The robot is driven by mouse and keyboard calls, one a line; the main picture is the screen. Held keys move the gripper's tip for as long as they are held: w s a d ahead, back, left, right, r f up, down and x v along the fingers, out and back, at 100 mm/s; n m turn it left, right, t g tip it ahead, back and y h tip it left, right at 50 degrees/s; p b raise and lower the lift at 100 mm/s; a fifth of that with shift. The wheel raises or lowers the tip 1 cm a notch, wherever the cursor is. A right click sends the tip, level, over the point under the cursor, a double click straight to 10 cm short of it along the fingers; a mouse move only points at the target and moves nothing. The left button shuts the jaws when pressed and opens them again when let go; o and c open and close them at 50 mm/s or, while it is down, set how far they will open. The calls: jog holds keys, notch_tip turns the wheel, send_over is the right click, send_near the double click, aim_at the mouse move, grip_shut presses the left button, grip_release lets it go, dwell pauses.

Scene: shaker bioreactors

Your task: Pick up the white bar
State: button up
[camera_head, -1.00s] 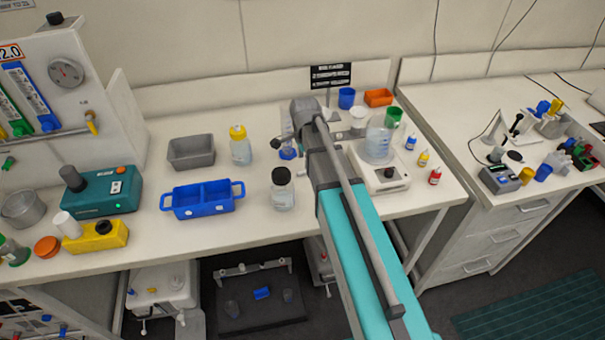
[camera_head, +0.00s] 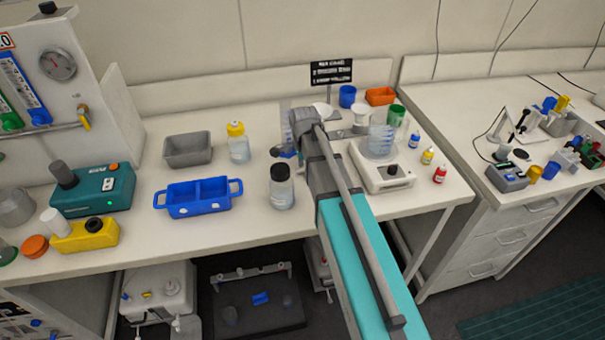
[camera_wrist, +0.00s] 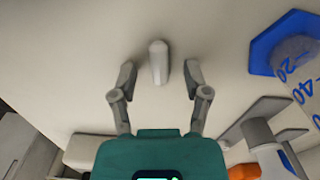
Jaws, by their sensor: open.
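The white bar (camera_wrist: 158,62) is a short, pale, round-ended rod on the white bench top in the wrist view. My gripper (camera_wrist: 160,80) is open, with one finger on each side of the bar. There is a clear gap between the bar and each finger, and the bar's far end reaches past the fingertips. I cannot tell how high the fingers are above the bench. In the head view my arm hides the bar and the gripper.
A graduated cylinder with a blue six-sided base (camera_wrist: 270,45) stands right of the gripper. A clear bottle with a dark cap (camera_head: 281,188) is left of my arm, and a balance with a beaker (camera_head: 384,172) is right. A blue tray (camera_head: 198,197) sits farther left.

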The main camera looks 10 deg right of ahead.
jog(key=shift+c, duration=0.2)
dwell(0.3)
grip_shut()
